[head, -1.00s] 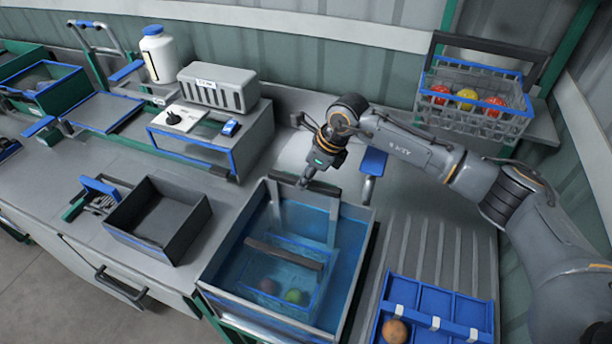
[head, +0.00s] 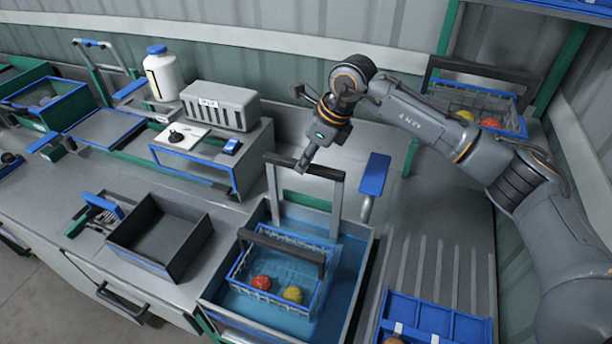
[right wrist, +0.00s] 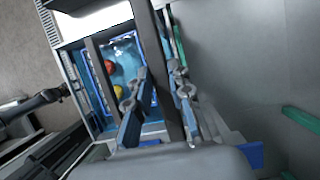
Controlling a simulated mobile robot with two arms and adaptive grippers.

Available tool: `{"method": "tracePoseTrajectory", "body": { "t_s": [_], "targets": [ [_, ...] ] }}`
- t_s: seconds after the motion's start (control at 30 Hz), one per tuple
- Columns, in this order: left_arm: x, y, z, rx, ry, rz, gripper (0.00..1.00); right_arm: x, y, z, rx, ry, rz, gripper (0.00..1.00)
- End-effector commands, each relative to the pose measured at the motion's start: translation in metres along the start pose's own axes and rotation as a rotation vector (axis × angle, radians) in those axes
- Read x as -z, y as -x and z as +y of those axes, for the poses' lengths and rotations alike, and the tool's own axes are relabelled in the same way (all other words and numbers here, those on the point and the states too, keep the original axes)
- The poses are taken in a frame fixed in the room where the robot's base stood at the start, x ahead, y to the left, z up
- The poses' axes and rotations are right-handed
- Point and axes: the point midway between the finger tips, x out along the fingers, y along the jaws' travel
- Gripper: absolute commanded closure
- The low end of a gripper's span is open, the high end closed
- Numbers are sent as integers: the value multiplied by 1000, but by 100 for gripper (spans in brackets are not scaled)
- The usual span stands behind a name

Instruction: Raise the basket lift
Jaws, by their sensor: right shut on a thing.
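The basket lift (head: 335,205) is a grey frame with two uprights and a top bar, standing at the back of a water tank (head: 360,290). My right gripper (head: 309,160) is shut on its top bar, which runs between the fingers in the right wrist view (right wrist: 168,85). The blue-rimmed wire basket (head: 243,262) hangs in the tank with its rim above the water. A red fruit (head: 261,283) and a yellow one (head: 293,294) lie in it. A dark arm end at the left of the right wrist view looks like my left gripper (right wrist: 62,92); its jaws are unclear.
A blue paddle (head: 374,175) stands right of the lift. A grey open bin (head: 135,258) is left of the tank, and a small stand (head: 250,155) is behind it. Another fruit basket (head: 520,125) is at the back right, partly behind my arm.

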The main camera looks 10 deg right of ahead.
Motion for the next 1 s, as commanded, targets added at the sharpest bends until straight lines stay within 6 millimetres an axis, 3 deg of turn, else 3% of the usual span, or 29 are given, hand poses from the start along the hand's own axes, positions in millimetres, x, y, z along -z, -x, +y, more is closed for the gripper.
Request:
{"method": "tracePoseTrajectory", "body": {
  "t_s": [0.03,0.3,0.9,0.93,1.0],
  "targets": [
    [0,4,0,0,0,0,60,-10,18,-2,9,3,-15,100],
    [1,10,0,0,0,0,60,-26,56,-2,9,0,-17,100],
    [1,12,0,0,0,1,60,-31,70,-3,10,-1,-18,100],
    [1,12,0,0,0,1,60,-31,70,-3,11,-1,-18,76],
    [1,12,0,0,-1,1,60,-31,70,-3,11,-1,-17,61]
  ]
}}
